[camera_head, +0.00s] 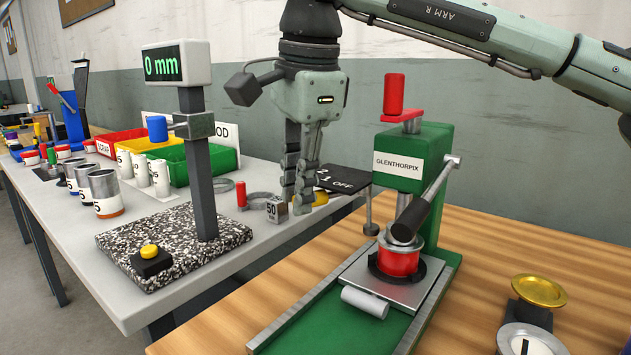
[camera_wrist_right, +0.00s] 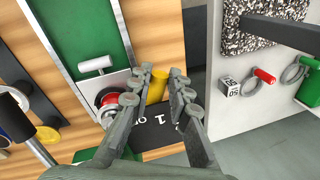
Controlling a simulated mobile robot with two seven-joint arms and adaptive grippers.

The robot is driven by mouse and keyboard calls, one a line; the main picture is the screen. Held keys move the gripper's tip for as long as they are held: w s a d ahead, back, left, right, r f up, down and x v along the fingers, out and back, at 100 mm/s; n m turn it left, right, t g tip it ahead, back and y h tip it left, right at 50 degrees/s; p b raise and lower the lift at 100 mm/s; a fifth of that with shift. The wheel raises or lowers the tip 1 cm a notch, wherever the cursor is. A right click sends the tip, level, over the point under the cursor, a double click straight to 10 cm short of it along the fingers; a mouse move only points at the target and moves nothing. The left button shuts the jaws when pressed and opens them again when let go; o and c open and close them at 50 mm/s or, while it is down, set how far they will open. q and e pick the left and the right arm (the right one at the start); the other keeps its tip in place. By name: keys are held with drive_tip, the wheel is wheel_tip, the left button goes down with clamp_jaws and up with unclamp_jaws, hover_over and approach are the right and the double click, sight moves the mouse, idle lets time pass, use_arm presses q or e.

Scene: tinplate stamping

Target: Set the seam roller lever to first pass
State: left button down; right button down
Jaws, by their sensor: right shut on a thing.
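The seam roller lever shows as a yellow handle (camera_head: 321,199), partly hidden behind my right gripper (camera_head: 301,204). In the right wrist view the yellow handle (camera_wrist_right: 157,87) lies between the two fingers of my right gripper (camera_wrist_right: 162,73), which is shut on it. A black dial plate (camera_head: 346,180) marked 2, 1 and OFF is beside the handle. In the right wrist view the dial plate (camera_wrist_right: 157,134) shows 1 and part of OFF. Which mark the lever points at cannot be told. My left gripper is not in view.
A green GLENTHORPIX press (camera_head: 421,150) with a black-gripped lever (camera_head: 411,218) and a red can (camera_head: 398,262) stands close on the right. A gauge stand (camera_head: 200,165) on a speckled base is left. A 50 block (camera_head: 277,209) lies near my right fingers.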

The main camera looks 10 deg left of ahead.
drive_tip(key=c, duration=1.4)
unclamp_jaws()
drive_tip(key=r, duration=0.4)
drive_tip(key=s+d+r, duration=0.1)
drive_tip(key=r, duration=0.6)
drive_tip(key=shift+s+d+r, duration=0.25)
drive_tip(key=shift+s+r, duration=0.15)
